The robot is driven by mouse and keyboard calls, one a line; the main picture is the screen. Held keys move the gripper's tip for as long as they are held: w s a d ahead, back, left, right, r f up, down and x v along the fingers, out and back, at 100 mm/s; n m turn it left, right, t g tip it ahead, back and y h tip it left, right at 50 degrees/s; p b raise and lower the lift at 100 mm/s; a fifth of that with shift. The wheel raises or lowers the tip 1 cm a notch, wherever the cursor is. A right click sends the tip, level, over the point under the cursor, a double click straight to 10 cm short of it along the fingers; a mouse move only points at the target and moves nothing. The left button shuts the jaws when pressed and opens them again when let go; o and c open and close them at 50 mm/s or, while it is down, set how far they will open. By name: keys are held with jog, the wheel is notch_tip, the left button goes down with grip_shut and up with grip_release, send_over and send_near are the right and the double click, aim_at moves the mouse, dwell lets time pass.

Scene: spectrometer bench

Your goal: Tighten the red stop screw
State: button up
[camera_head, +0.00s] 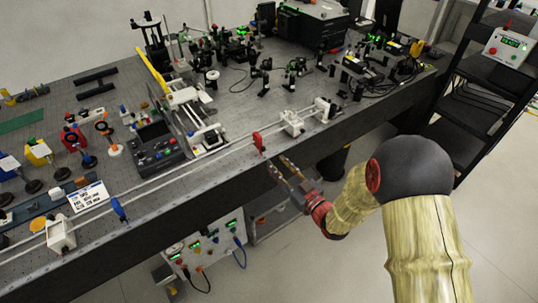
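The red stop screw (258,141) stands upright on the long white rail (190,176) near the front edge of the bench. My gripper (278,164) is in front of the bench edge, just below and right of the red screw in the picture. Its two fingers point towards the bench, with their tips apart and nothing seen between them. It appears clear of the screw, though the exact distance cannot be told. A similar blue screw (118,209) sits farther left on the rail.
White blocks stand on the rail at right (292,123) and left (61,234). A grey control box (157,150) lies behind the rail. Dark optical mounts crowd the back of the bench (105,93). A panel with knobs and cables (207,250) is below. The floor at right is open.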

aim_at(264, 150)
jog(key=b+x, duration=0.1)
jog(key=x, duration=0.6)
jog(key=shift+w+a, duration=0.15)
jog(key=shift+w, duration=0.1)
jog(key=shift+c, duration=0.4)
grip_shut()
